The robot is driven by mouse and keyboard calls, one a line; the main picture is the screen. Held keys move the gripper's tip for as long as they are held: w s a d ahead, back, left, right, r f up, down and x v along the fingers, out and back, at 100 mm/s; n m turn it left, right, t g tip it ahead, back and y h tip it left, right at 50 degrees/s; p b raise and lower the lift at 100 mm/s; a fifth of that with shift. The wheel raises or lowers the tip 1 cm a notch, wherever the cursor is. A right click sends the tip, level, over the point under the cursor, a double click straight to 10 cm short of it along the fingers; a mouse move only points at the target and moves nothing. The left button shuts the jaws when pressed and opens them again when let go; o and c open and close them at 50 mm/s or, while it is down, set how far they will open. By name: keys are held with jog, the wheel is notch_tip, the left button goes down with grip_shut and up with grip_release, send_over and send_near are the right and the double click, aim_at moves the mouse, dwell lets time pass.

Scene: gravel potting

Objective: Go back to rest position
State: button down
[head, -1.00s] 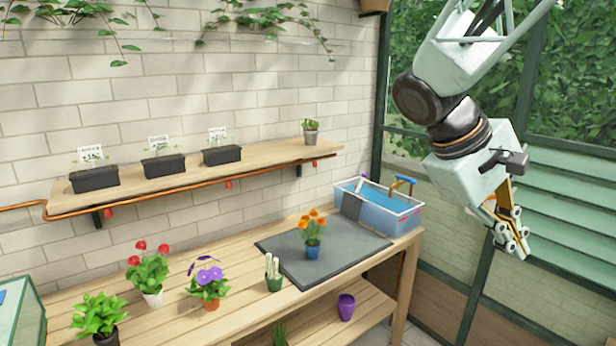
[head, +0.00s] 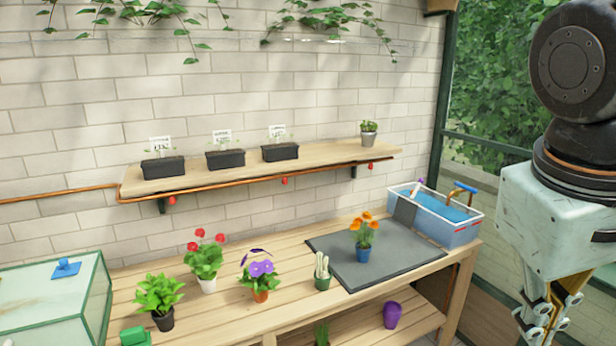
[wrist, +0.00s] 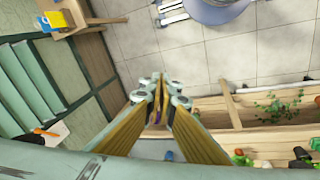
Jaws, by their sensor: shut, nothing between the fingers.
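My gripper (wrist: 158,90) is in the middle of the wrist view, its yellow fingers closed together with nothing held between them. In the head view only its upper linkage shows at the lower right edge, beside the bench; its fingertips are cut off by the frame. The arm is raised clear of the bench. A blue pot with orange flowers (head: 363,240) stands upright on the dark grey mat (head: 410,262), apart from the gripper.
The blue-water tub (head: 450,228) stands at the bench's right end, close to my arm in the picture. Red flowers (head: 205,258), purple flowers (head: 261,274) and a green plant (head: 160,298) stand along the wooden bench (head: 200,325). A purple pot (head: 392,315) is on the lower shelf.

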jog(key=s+a+t+y, duration=0.2)
jog(key=s+a, duration=0.2)
jog(key=a, duration=0.5)
jog(key=shift+s+f+y, duration=0.15)
jog(key=shift+s+y, duration=0.15)
